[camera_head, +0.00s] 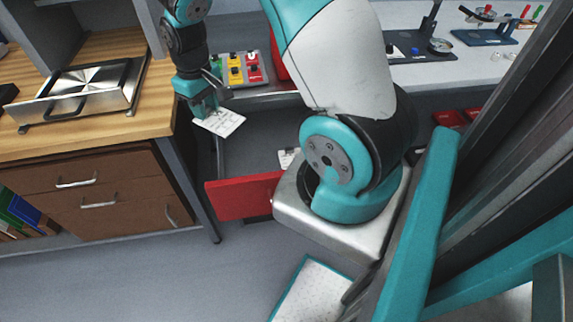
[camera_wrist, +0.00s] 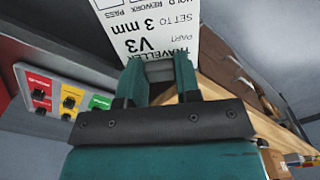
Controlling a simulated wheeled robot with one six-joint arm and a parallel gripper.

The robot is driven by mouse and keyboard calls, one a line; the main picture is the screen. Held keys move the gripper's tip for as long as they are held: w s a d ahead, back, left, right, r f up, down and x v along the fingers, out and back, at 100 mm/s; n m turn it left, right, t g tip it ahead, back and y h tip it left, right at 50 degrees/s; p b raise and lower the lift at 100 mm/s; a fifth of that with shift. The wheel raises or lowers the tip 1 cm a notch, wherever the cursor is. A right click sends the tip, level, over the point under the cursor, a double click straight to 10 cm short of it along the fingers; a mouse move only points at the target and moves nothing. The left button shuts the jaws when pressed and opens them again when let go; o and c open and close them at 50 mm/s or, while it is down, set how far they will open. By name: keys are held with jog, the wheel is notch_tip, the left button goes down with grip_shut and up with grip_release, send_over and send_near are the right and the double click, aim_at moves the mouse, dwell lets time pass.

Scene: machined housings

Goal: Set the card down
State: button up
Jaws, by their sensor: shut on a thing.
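My gripper (camera_head: 207,106) is shut on a white card (camera_head: 222,123). The card is held in the air to the right of the wooden desk's edge, above an open red-fronted drawer (camera_head: 240,196). In the wrist view my gripper (camera_wrist: 158,72) has the near edge of the card (camera_wrist: 150,28) between its fingers. The card reads "TRAVELLER V3", "SET TO 3 mm" and shows boxes near "REWORK" and "PASS". Its far end is cut off by the frame.
A wooden desk (camera_head: 30,145) with a metal fixture (camera_head: 90,85) stands left. A panel with coloured buttons (camera_head: 240,70) lies on the light bench behind my gripper. A small white paper (camera_head: 287,158) shows in the drawer, partly hidden by my arm.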

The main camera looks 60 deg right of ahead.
jog(key=b, duration=0.8)
send_over(243, 164)
notch_tip(243, 164, down, 3)
jog(key=b, duration=0.1)
notch_tip(243, 164, down, 20)
jog(key=b, duration=0.2)
jog(key=shift+w+r+b, duration=0.1)
jog(key=shift+w+b, duration=0.05)
jog(key=shift+b, duration=0.15)
jog(key=o, duration=0.9)
